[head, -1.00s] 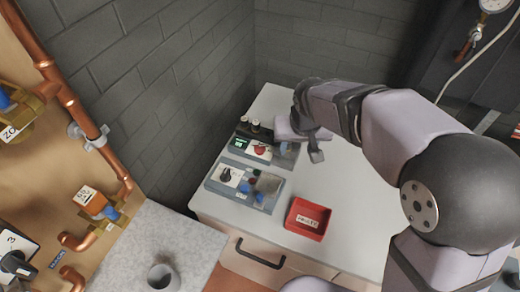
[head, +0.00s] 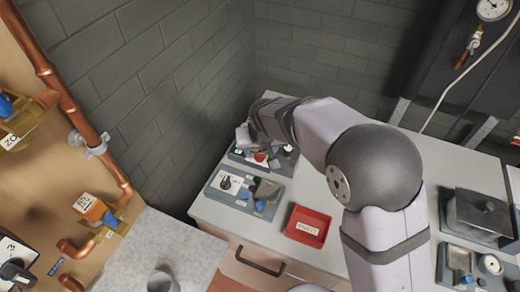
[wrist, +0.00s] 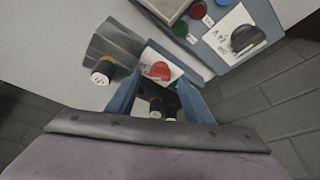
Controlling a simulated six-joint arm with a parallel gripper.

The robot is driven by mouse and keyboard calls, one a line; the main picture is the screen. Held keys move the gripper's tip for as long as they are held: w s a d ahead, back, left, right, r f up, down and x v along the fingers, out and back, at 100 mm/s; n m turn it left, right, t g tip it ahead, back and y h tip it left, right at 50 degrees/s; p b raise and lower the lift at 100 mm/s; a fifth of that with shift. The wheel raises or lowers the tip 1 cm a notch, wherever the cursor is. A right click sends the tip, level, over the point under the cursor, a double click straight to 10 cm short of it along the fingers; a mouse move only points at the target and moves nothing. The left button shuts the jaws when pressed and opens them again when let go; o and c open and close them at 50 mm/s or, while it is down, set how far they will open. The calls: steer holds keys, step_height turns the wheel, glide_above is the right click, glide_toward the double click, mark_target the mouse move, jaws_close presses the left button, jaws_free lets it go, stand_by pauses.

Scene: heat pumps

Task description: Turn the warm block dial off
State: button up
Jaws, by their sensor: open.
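My gripper (head: 246,138) is over the rear grey device (head: 285,157) on the white bench. In the wrist view my open gripper (wrist: 158,84) has its two blue fingers on either side of a red dial (wrist: 160,70) on a white plate. Whether the fingers touch the dial cannot be told. The red dial also shows just below my gripper in the head view (head: 260,157). A black dial (wrist: 245,38) sits on the front device, also in the head view (head: 227,183). I cannot read which device is labelled warm block.
Blue, green and red caps (wrist: 195,12) sit beside the black dial. White-topped dark vials (wrist: 102,72) stand close to my fingers. A red tray (head: 307,226) is at the bench front. A dark block device (head: 482,212) stands at the right. A brick wall is behind.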

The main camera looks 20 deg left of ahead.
steer(key=shift+x, duration=0.9)
steer(key=c, duration=1)
steer(key=shift+c, duration=0.2)
